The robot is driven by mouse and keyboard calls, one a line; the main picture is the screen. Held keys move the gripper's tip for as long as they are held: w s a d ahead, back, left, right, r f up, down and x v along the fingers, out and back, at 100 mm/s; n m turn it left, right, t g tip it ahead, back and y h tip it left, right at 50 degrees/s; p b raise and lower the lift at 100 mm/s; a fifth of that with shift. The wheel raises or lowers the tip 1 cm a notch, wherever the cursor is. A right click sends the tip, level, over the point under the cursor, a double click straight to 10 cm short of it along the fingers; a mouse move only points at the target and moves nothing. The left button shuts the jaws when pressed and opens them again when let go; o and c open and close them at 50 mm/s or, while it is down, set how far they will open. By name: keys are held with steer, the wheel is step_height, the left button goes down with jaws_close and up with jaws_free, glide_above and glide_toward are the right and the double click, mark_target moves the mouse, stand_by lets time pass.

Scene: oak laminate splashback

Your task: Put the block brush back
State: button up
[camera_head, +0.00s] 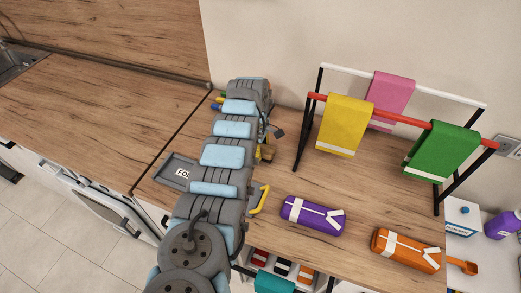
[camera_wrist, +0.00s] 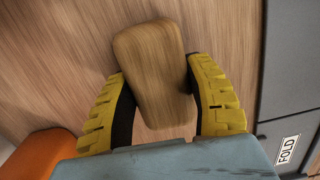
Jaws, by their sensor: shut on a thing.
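The block brush (camera_wrist: 150,70) shows in the wrist view as a rounded, wood-coloured block; no bristles are visible. My gripper (camera_wrist: 163,100) has its yellow fingers on either side of the brush and is shut on it. The wood-grained worktop lies behind the brush; I cannot tell whether the two touch. In the head view my arm covers most of this area, and only small yellow parts of my gripper (camera_head: 267,152) show beside the arm. The brush cannot be made out clearly there.
A grey tray labelled FOLD (camera_head: 172,168) lies left of my arm, and its label (camera_wrist: 288,149) shows in the wrist view. A rack with yellow (camera_head: 343,122), pink and green cloths stands right. Purple (camera_head: 312,215) and orange (camera_head: 405,250) rolled bundles lie in front.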

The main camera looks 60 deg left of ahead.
steer(key=shift+f, duration=0.15)
steer(key=o, duration=1.2)
steer(key=shift+c, duration=0.2)
step_height(320, 180, up, 12)
steer(key=a+p, duration=0.1)
steer(key=shift+s+r+p, duration=0.2)
steer(key=shift+p, duration=0.1)
